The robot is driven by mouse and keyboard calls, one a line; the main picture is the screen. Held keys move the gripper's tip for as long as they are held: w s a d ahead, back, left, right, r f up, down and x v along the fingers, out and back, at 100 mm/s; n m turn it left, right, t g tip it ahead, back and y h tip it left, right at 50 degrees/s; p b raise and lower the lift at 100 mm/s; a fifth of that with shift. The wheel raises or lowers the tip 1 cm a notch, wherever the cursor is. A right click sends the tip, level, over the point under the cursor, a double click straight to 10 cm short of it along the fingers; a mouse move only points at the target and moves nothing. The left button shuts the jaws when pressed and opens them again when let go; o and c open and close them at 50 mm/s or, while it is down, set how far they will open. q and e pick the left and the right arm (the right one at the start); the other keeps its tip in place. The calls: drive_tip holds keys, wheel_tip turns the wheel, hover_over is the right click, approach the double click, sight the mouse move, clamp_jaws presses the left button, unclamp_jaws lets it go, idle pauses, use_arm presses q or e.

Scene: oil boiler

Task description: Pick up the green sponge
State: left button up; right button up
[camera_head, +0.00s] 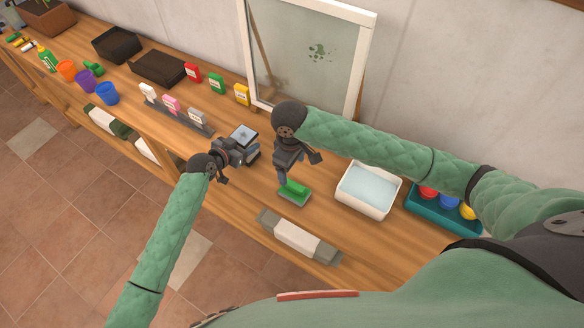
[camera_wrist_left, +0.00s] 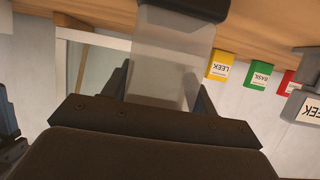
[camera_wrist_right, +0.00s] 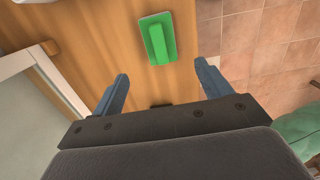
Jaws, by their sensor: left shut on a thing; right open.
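The green sponge (camera_head: 293,193) lies on the wooden bench in the head view, a raised grip on top of its flat pad. It also shows in the right wrist view (camera_wrist_right: 158,38), beyond the fingertips and roughly centred between them. My right gripper (camera_head: 284,174) points down just above and beside it, apart from it as seen in the right wrist view. Its fingers (camera_wrist_right: 161,76) are spread and empty. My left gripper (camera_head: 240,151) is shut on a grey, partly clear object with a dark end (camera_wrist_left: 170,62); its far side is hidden.
A white basin of water (camera_head: 341,198) stands right of the sponge, with a teal tray (camera_head: 428,215) of coloured items beyond. A framed pane with green stains (camera_head: 290,60) leans behind. Small seed boxes (camera_head: 242,94) stand to the left.

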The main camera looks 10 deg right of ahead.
sight(297, 187)
drive_tip(key=shift+o, duration=0.5)
drive_tip(key=shift+s+d+f, duration=0.2)
drive_tip(key=shift+s+d, duration=0.1)
drive_tip(key=shift+s, duration=0.2)
drive_tip(key=shift+s+d+f, duration=0.15)
drive_tip(key=shift+s+d, duration=0.1)
drive_tip(key=shift+s, duration=0.2)
drive_tip(key=shift+f, duration=0.3)
wheel_tip(297, 187, down, 6)
drive_tip(key=shift+f, duration=0.1)
drive_tip(key=f, duration=0.5)
drive_tip(key=shift+w, duration=0.25)
drive_tip(key=c, duration=1.2)
drive_tip(key=shift+o, duration=0.2)
